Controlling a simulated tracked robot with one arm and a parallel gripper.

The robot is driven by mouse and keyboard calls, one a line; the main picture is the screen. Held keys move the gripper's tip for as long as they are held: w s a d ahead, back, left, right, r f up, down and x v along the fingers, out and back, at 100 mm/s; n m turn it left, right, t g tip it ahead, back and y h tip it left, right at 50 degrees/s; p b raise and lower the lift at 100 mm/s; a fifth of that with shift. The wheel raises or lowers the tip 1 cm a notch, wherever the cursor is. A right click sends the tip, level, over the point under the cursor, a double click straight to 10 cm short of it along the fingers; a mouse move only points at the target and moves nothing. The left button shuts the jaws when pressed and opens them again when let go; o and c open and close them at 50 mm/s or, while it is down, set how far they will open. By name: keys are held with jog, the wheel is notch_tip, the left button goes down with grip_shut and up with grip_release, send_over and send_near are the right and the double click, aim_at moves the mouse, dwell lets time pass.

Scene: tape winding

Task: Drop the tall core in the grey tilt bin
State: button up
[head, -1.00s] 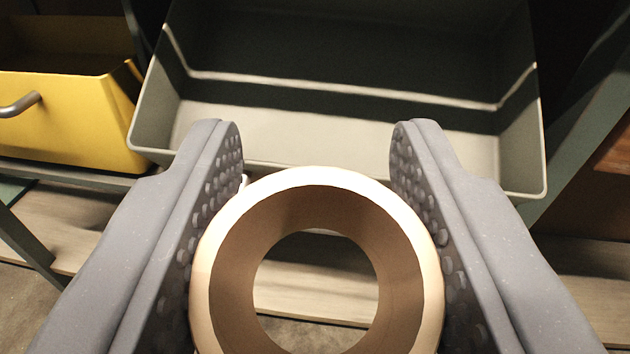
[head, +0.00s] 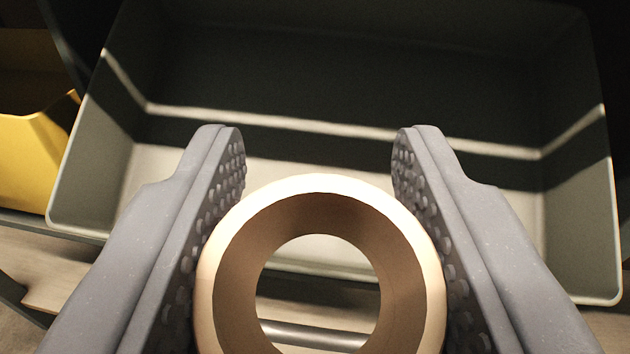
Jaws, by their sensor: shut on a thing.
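The tall core (head: 230,240), a tan hollow tube with a thick wall, is held upright to my view, so I look through its bore. My gripper (head: 318,190) is shut on it, with one dimpled grey finger on each side. The grey tilt bin (head: 92,180) fills the upper middle of the view, open towards me. The fingertips and the core's upper edge overlap the bin's near part in the picture. Through the bore I see the bin's front rim and a bar below it. The core's far end is hidden.
A yellow bin (head: 35,150) stands at the left of the grey bin. A pale wooden board (head: 50,268) shows below at the left. The grey bin's visible inside looks empty, with a strip of light across its dark back.

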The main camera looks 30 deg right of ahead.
jog(key=f+x, duration=0.1)
jog(key=x, duration=0.7)
jog(key=shift+s+d, duration=0.2)
jog(key=shift+d, duration=0.25)
jog(key=o, duration=1)
jog(key=f+p+v, duration=0.1)
jog(key=p+v, duration=0.3)
jog(key=v, duration=0.9)
jog(key=shift+s+a+r, duration=0.2)
jog(key=shift+s+r, duration=0.05)
jog(key=shift+r, duration=0.2)
